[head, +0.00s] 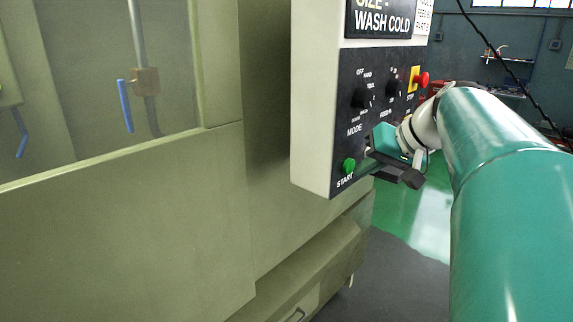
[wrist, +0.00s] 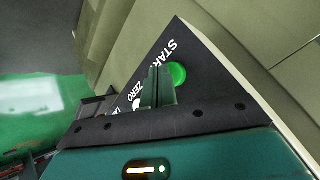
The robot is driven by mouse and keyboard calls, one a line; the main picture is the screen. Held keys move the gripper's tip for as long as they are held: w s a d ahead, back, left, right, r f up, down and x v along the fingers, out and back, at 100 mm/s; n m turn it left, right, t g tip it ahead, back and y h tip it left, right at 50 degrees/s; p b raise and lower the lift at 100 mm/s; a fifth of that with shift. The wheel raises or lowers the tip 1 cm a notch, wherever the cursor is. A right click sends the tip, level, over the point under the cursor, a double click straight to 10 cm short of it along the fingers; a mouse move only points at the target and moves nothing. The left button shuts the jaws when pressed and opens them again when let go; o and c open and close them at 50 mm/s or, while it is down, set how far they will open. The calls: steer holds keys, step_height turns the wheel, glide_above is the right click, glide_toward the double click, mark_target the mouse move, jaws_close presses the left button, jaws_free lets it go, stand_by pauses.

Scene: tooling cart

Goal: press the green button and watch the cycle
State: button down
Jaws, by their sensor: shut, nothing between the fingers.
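The green START button (head: 348,166) sits low on the black face of the control panel (head: 345,120). It also shows in the wrist view (wrist: 178,73), round and bright, beside the white START lettering. My gripper (head: 369,146) is shut and empty, with its fingertips just right of the button in the head view. In the wrist view the closed fingers (wrist: 158,86) overlap the button's left edge. I cannot tell whether they touch it. The fingers and gripper body hide part of the panel's lower right.
A red STOP button (head: 422,80) on a yellow plate and two black mode knobs (head: 361,98) are higher on the panel. The olive machine cabinet (head: 200,220) fills the left, with a window showing a blue-handled valve (head: 125,105). Open floor (head: 415,215) lies below the panel.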

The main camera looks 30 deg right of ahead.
steer(key=shift+w+a, duration=0.3)
steer(key=shift+w, duration=0.45)
stand_by(1.0)
steer(key=shift+s, duration=0.1)
steer(key=shift+s+d, duration=0.35)
steer(key=shift+s, duration=0.55)
steer(key=shift+s, duration=0.1)
steer(key=shift+s+d, duration=0.3)
steer(key=shift+s, duration=0.45)
steer(key=shift+s+d, duration=0.25)
steer(key=shift+s, duration=0.55)
steer(key=shift+s+d, duration=0.3)
steer(key=shift+s, duration=0.45)
stand_by(2.8)
